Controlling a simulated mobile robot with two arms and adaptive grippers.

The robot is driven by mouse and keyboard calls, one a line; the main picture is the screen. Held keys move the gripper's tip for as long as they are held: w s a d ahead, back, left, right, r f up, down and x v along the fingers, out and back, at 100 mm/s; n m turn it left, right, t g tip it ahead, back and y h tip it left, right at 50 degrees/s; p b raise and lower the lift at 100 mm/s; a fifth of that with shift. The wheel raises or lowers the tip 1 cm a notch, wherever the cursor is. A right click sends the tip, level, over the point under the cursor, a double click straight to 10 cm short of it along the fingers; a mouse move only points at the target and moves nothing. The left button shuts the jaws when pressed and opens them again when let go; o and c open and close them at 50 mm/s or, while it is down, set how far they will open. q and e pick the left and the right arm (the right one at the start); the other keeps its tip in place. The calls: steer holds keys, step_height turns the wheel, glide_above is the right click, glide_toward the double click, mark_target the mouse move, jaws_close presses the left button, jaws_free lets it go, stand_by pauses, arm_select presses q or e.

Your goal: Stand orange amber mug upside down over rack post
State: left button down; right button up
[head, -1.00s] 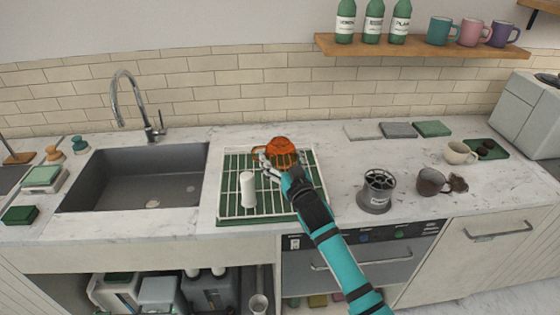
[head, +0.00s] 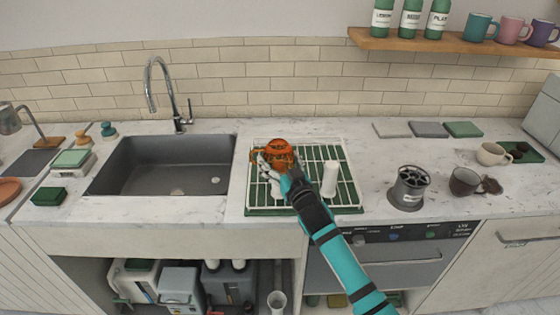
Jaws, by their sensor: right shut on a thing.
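The orange amber mug (head: 277,150) is a see-through orange, held above the back left part of the rack. It seems to be upside down, but its rim is hard to make out. My right gripper (head: 272,168) is shut on it. The rack (head: 322,152) is a white wire grid over a green tray. One white rack post (head: 329,180) stands upright to the right of my gripper. Another white post (head: 275,190) is partly hidden below my gripper, nearer than the mug. My left gripper is not in view.
The sink (head: 170,165) and its faucet (head: 165,90) lie left of the rack. A grey cup-like holder (head: 408,190), a dark mug (head: 463,182) and a cream mug (head: 492,153) stand to the right. Counter between rack and holder is clear.

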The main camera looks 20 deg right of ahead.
step_height(320, 180, down, 3)
steer(key=shift+d+b, duration=0.1)
steer(key=shift+b, duration=0.8)
steer(key=shift+f+b, duration=1)
steer(key=shift+f, duration=0.45)
steer(key=shift+f, duration=0.25)
steer(key=o, duration=1.2)
steer(key=shift+c, duration=0.2)
